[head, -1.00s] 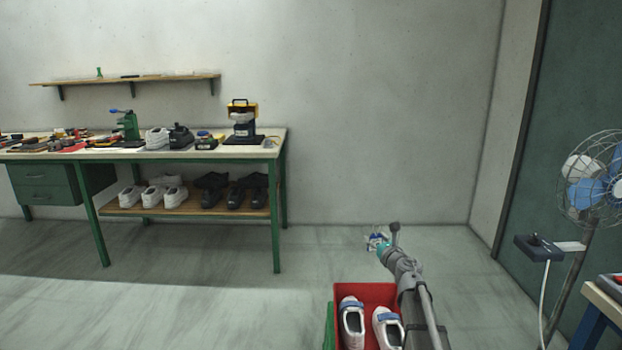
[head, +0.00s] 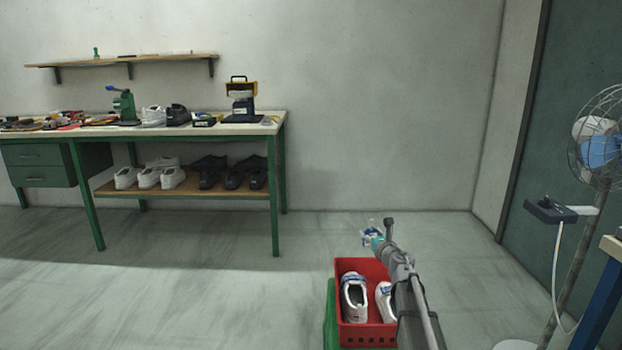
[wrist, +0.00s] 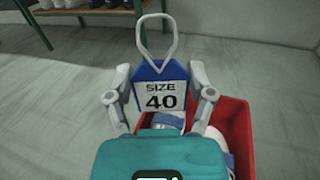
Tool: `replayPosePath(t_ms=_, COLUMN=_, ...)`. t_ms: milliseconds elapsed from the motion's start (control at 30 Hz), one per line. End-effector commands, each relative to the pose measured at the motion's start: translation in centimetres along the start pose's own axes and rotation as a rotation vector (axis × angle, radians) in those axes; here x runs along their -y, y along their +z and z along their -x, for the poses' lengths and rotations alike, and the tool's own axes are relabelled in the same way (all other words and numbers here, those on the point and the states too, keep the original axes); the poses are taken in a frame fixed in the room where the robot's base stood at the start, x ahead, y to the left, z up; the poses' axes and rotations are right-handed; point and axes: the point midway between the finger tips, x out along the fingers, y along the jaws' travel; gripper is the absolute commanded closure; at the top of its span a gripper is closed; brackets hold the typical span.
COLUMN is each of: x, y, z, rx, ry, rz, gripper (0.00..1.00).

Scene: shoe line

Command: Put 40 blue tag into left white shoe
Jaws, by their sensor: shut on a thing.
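My gripper (wrist: 160,97) is shut on the blue size 40 tag (wrist: 160,72), which has a white "SIZE 40" label and a pale loop on top. The tag stands upright between the fingers. In the head view my gripper (head: 371,237) is above and beyond the far end of a red crate (head: 366,336). The left white shoe (head: 354,302) and a right white shoe (head: 385,300) lie side by side in the crate; my arm partly hides the right one. In the wrist view the shoes are partly hidden behind the tag and my gripper.
A green-legged workbench (head: 232,128) with tools stands at the left, with white and black shoes on its lower shelf (head: 190,190). A fan (head: 600,140) and a table edge (head: 611,247) are at the right. The floor around the crate is mostly clear.

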Motion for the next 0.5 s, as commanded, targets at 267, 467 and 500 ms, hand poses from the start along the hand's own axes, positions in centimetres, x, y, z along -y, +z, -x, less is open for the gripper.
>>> replayPosePath(t_ms=267, x=0.0, y=-4.6, z=-1.0, rx=0.0, ry=0.0, rz=0.0, gripper=0.56)
replayPosePath(t_ms=467, x=-0.1, y=-7.3, z=-1.6, rx=0.0, ry=0.0, rz=0.0, gripper=0.56)
replayPosePath(t_ms=500, x=-0.1, y=-7.7, z=-1.7, rx=0.0, ry=0.0, rz=0.0, gripper=0.56)
